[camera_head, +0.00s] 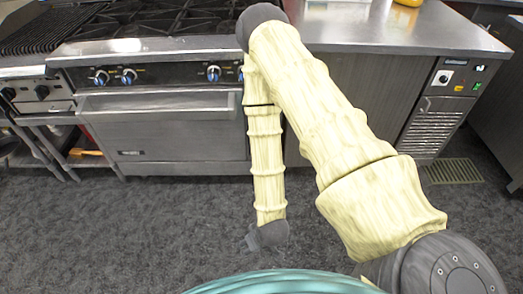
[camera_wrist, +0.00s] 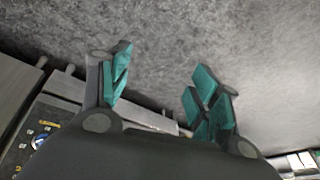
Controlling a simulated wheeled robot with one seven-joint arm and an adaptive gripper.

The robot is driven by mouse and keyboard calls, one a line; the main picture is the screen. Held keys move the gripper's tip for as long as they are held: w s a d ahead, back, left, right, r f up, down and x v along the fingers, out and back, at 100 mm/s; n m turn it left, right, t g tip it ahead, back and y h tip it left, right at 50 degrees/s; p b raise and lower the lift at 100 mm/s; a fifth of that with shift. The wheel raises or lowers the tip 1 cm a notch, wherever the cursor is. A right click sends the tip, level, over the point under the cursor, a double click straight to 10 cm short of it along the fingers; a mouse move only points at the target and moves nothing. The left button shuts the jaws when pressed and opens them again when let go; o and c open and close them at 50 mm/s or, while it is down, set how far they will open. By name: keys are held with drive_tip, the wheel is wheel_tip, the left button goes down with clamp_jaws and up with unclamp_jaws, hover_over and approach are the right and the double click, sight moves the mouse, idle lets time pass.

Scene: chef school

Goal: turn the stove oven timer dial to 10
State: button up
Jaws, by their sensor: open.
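The stove oven (camera_head: 160,128) stands at the back left, with a steel door and a front panel of blue-ringed dials. A left pair of dials (camera_head: 128,76) and a right dial (camera_head: 213,73) show on the panel; another at its right end is partly hidden by my arm. I cannot read markings or tell which is the timer dial. My gripper (camera_wrist: 163,88) is open and empty, its teal pads apart over grey floor. In the head view my arm's end hangs low in front of the oven. Part of the stove panel (camera_wrist: 40,138) shows tilted at the wrist view's lower left.
A steel counter (camera_head: 390,28) is right of the stove, above a grey cabinet with a control panel (camera_head: 458,80). A grill on a stand (camera_head: 42,92) is at the left. The carpet (camera_head: 130,225) before the oven is clear. A floor grate (camera_head: 453,171) lies at the right.

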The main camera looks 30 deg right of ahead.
drive_tip(key=w+d+f+m+t+h+b, duration=0.1)
drive_tip(key=w+d+f+t+b, duration=0.15)
drive_tip(key=w+b, duration=0.4)
drive_tip(key=w+d+f+t+b, duration=0.1)
drive_tip(key=w+f+t+b, duration=0.15)
drive_tip(key=w+b, duration=0.4)
drive_tip(key=w+d+f+m+t+h+b, duration=0.1)
drive_tip(key=w+d+f+t+b, duration=0.2)
drive_tip(key=w, duration=0.6)
drive_tip(key=w+d+r+m+t+h+b, duration=0.1)
drive_tip(key=w+d+h+b, duration=0.2)
drive_tip(key=w+d+b, duration=0.3)
drive_tip(key=w+d+r+m+t+h+b, duration=0.1)
drive_tip(key=w+d+m+h+b, duration=0.1)
drive_tip(key=w+d+b, duration=0.4)
drive_tip(key=w+d+r+m+t+h+b, duration=0.1)
drive_tip(key=w+d+r+h+b, duration=0.1)
drive_tip(key=w+d+b, duration=0.4)
drive_tip(key=shift+w+d+m+h+b, duration=0.15)
drive_tip(key=shift+d+h+b, duration=0.3)
drive_tip(key=shift+d+b, duration=0.85)
drive_tip(key=shift+w+d+m+h+b, duration=0.1)
drive_tip(key=shift+d+m+h+b, duration=0.25)
drive_tip(key=shift+d+b, duration=0.9)
drive_tip(key=shift+w+d+r, duration=0.2)
drive_tip(key=shift+w+d, duration=0.25)
drive_tip(key=shift+d, duration=0.3)
drive_tip(key=shift+p, duration=0.35)
drive_tip(key=c, duration=1)
